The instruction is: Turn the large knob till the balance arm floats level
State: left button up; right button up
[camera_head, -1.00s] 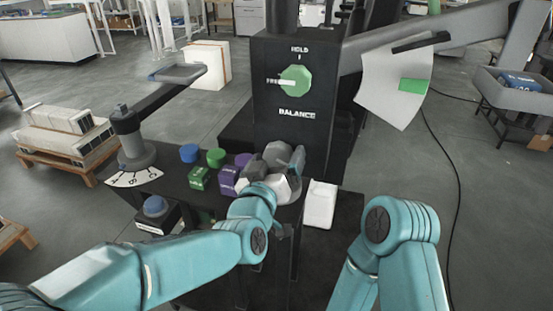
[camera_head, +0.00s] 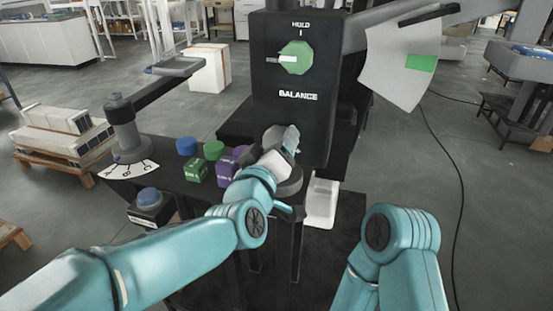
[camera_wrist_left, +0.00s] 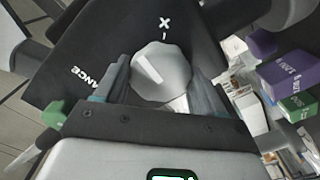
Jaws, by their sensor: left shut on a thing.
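The large knob (camera_wrist_left: 160,72) is pale grey and faceted, with a white line, below an X mark in the left wrist view. In the head view only a grey bit of it (camera_head: 287,137) shows behind my left wrist. My left gripper (camera_head: 280,146) is shut on it, a finger on each side in the left wrist view. The balance arm (camera_head: 388,34), a grey beam, slopes up to the right from the dark column. Its black pointer (camera_head: 430,14) lies above the green band (camera_head: 421,62) on a white plate (camera_head: 388,68). My right gripper is not visible.
A green knob (camera_head: 297,57) sits between HOLD and BALANCE on the column, its white mark pointing left. Blue, green and purple weights (camera_head: 197,171) stand on the dark bench left of my wrist. A swivel arm with a tray (camera_head: 178,68) stands farther left.

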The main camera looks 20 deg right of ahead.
pick_arm(q)
jog(key=n+b, duration=1.1)
jog(key=n, duration=0.6)
jog(key=shift+n, duration=0.6)
jog(key=o, duration=1)
jog(key=shift+o, duration=0.2)
